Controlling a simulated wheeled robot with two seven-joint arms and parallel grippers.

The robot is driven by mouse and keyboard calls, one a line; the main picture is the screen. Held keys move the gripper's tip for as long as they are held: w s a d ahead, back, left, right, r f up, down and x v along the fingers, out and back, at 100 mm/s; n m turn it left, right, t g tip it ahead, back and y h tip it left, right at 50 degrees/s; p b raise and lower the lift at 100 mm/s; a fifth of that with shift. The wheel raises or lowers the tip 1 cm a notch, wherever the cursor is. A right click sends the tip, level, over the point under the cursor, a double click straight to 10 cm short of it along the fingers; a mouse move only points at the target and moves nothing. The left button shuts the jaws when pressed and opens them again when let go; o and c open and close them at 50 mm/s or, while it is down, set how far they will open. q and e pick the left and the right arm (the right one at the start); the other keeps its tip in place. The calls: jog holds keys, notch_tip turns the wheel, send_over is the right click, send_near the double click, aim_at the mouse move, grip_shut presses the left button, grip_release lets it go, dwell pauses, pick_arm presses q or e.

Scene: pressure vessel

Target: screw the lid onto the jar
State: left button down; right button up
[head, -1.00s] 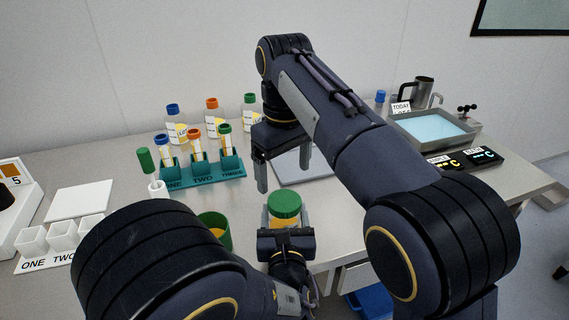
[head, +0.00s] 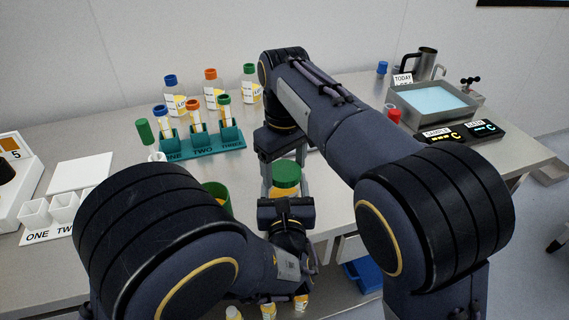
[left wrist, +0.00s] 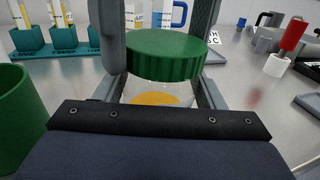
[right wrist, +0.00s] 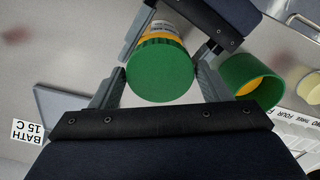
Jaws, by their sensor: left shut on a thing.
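The clear jar with yellow contents (left wrist: 158,99) stands between the fingers of my left gripper (head: 286,203), which is shut on it. The ribbed green lid (head: 286,174) sits on top of the jar; it also shows in the left wrist view (left wrist: 165,54). I cannot tell how tightly it is seated. My right gripper (right wrist: 162,78) is open above the lid, with one finger on each side. In the right wrist view small gaps show between the fingers and the lid.
A green cup (right wrist: 248,82) stands close beside the jar. A teal rack (head: 205,147) of capped tubes and several capped bottles stand behind to the left.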

jog(key=c, duration=0.7)
jog(key=o, duration=1.1)
jog(key=shift+o, duration=0.2)
notch_tip(320, 180, up, 12)
pick_arm(q)
jog(key=shift+c, duration=1.2)
grip_release()
jog(key=shift+s, duration=0.1)
